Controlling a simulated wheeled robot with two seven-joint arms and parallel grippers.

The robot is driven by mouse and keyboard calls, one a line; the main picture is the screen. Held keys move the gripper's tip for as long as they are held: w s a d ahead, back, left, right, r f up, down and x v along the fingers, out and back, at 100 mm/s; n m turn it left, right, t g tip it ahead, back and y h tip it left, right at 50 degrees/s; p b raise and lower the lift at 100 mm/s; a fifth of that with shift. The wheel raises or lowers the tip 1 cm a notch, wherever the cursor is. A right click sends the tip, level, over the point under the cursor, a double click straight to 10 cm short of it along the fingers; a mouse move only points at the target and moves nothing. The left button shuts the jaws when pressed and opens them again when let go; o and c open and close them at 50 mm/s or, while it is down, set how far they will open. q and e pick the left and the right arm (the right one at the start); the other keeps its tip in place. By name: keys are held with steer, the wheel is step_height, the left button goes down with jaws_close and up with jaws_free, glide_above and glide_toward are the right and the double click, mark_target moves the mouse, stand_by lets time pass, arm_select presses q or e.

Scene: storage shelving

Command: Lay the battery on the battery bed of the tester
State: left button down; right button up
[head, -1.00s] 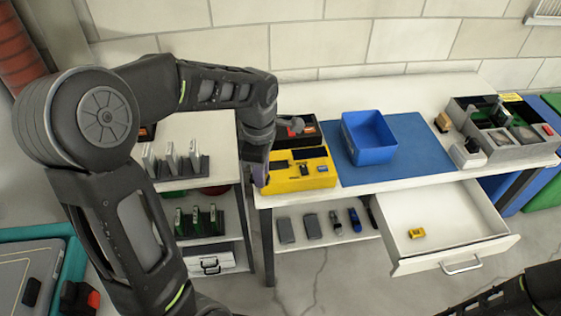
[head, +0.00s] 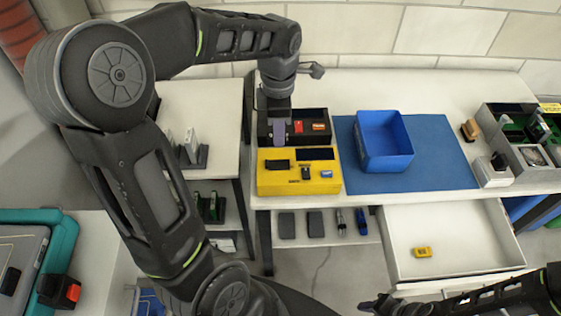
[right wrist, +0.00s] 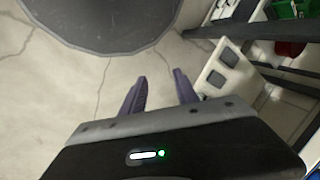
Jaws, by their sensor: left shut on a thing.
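The tester (head: 263,184) is a yellow box near the front left of the bench, with dark recesses on top, a small black part and a small blue part. My left gripper (head: 280,145) points down just behind the tester, at the left part of a black tray (head: 265,141). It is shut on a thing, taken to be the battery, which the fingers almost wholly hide. Which recess is the battery bed I cannot tell for sure. My right gripper (right wrist: 160,85) is open and empty above the floor in the right wrist view.
A blue bin (head: 385,142) stands on a blue mat (head: 443,150) right of the tester. The black tray holds red and orange items (head: 319,127). A drawer (head: 470,232) stands open below, with a small yellow item (head: 422,252). Grey divided trays (head: 540,172) stand at the right.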

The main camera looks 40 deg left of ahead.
arm_select(q)
glide_above(279, 165)
steer(key=shift+f, duration=3.15)
steer(key=shift+f, duration=1.85)
steer(key=shift+f, duration=0.1)
steer(key=shift+f, duration=0.15)
steer(key=c, duration=1.2)
jaws_free()
steer(key=shift+r, duration=0.2)
step_height(279, 165, up, 12)
steer(key=shift+r, duration=0.1)
